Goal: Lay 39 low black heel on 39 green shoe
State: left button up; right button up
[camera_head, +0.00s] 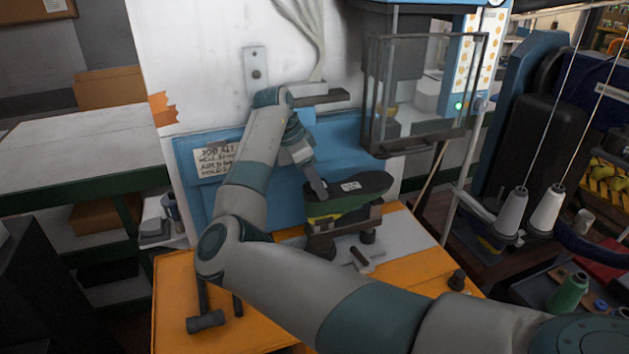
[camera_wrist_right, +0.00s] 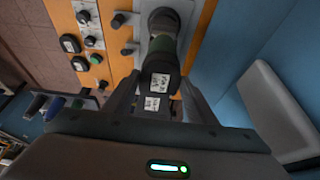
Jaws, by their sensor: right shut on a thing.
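The green shoe (camera_head: 322,210) sits sole-up on a dark stand on the orange bench, its black sole with a white label facing up. It also shows in the right wrist view (camera_wrist_right: 163,48). My right gripper (camera_head: 319,190) is at the left end of the shoe, pointing down. In the right wrist view my right gripper (camera_wrist_right: 160,98) is shut on the black heel (camera_wrist_right: 152,114), which has a white label. The heel overlaps the shoe's labelled end in that view; I cannot tell whether they touch. In the head view the heel is mostly hidden. My left gripper is not in view.
A machine with a clear guard (camera_head: 425,90) hangs above and right of the shoe. A blue panel (camera_head: 200,185) stands behind. A hammer (camera_head: 205,322) lies at the bench's front left. In the wrist view, several labelled dark pieces (camera_wrist_right: 70,43) lie on the bench.

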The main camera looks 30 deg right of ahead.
jog(key=o, duration=1.1)
jog(key=shift+a+r, duration=0.2)
jog(key=shift+r, duration=0.2)
jog(key=shift+b+v, duration=2.45)
jog(key=shift+v, duration=5.8)
jog(key=shift+s, duration=0.1)
